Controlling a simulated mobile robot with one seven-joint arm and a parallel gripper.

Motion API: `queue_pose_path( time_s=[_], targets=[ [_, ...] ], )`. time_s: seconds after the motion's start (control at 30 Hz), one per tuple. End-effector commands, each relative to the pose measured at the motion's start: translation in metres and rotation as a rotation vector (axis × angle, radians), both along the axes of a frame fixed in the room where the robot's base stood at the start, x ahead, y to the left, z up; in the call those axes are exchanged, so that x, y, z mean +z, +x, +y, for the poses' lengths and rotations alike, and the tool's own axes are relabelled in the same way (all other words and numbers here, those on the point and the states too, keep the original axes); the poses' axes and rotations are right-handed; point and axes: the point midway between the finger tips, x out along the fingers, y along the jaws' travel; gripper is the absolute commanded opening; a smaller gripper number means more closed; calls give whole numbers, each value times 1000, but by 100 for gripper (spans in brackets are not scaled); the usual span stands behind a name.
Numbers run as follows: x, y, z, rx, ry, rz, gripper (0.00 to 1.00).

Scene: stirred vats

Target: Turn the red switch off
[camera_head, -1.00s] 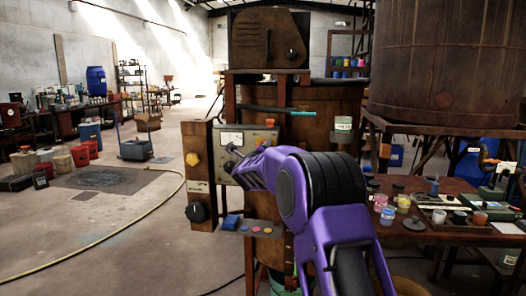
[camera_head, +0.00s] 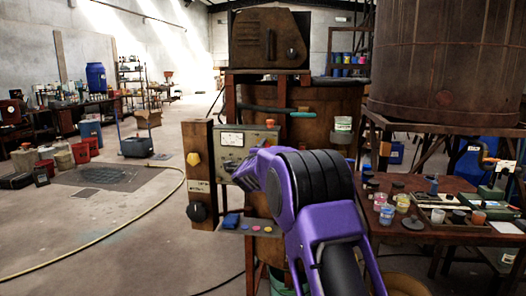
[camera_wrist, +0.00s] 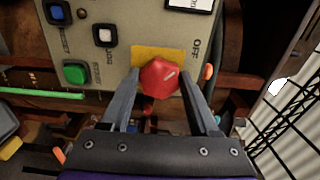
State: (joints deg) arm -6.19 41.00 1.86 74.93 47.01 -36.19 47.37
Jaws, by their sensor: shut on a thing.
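The red switch (camera_wrist: 160,77) is a faceted red knob on a grey control panel (camera_wrist: 118,30), over a yellow plate (camera_wrist: 150,53). The word OFF is printed beside the plate. My gripper (camera_wrist: 161,74) is shut on the red switch, with one finger on each side of it in the wrist view. In the head view the panel (camera_head: 262,134) is mounted on the machine's front, and my purple arm reaches to it. The red switch and my fingertips are hidden behind the arm there.
A wooden post with a yellow knob (camera_head: 193,159) and black knob (camera_head: 196,212) stands left. A cluttered table (camera_head: 455,186) stands right.

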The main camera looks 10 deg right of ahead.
Motion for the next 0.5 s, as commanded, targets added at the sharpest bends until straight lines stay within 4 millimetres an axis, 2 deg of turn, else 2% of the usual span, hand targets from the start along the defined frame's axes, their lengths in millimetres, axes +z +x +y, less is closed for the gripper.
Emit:
queue_pose_path(
  time_s=[0.43, 0.47, 0.5],
  targets=[
    [-1, 0, 0, 1, -11, 6, 6],
    [-1, 0, 0, 1, -11, 6, 67],
    [-1, 0, 0, 0, -10, 5, 74]
  ],
)
